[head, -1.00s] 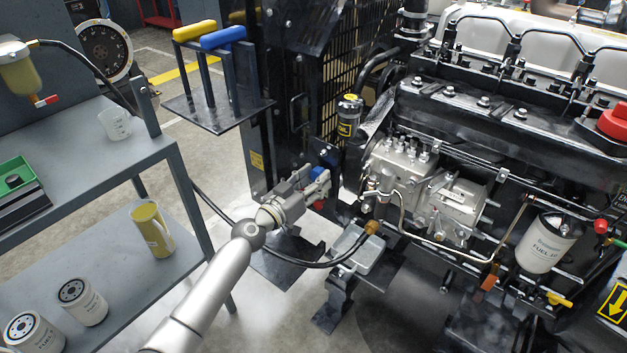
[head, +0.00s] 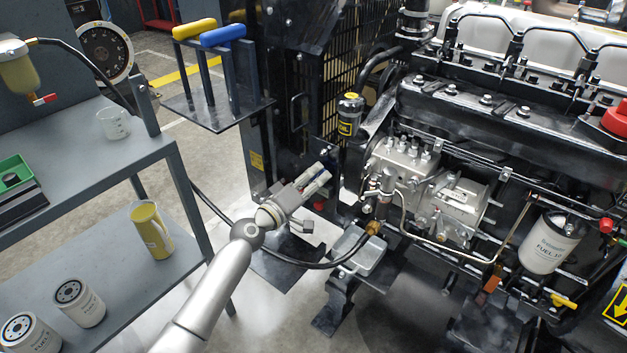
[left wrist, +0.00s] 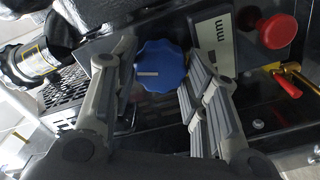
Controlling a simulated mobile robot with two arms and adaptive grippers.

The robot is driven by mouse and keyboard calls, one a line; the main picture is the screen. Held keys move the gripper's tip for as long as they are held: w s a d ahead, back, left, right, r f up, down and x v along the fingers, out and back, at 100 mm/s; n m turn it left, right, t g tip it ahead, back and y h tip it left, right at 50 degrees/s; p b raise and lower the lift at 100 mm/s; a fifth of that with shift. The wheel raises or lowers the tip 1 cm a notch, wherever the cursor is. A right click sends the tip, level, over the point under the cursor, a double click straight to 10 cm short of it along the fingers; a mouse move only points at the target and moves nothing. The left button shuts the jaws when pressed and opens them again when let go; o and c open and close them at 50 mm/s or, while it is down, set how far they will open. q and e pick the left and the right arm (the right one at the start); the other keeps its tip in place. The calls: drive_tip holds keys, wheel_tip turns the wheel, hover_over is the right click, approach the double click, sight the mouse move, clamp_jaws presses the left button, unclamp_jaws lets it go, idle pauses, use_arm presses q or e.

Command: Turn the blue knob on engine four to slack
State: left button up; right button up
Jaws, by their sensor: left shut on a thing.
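The blue knob (left wrist: 162,64) is round and scalloped, with a short white mark running level on its face, left of centre. In the left wrist view it sits between the two grey fingers of my left gripper (left wrist: 163,72), which is shut on it. In the head view my left gripper (head: 322,178) reaches the dark panel at the left end of the engine (head: 450,105) and hides the blue knob. I cannot read any slack marking or engine number. My right gripper is not in view.
A red mushroom-shaped knob (left wrist: 268,29) and a light plate marked "mm" (left wrist: 213,45) lie right of the blue knob. A black hose (head: 320,264) hangs below the gripper. A grey shelf cart (head: 100,190) stands left.

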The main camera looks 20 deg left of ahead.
use_arm(q)
drive_tip(key=shift+n, duration=2)
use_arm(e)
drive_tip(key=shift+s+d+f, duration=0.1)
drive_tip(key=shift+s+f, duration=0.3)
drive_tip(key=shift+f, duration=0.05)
use_arm(q)
drive_tip(key=shift+f, duration=0.1)
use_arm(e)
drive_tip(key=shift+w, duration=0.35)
use_arm(q)
drive_tip(key=o, duration=1)
drive_tip(key=v, duration=1.2)
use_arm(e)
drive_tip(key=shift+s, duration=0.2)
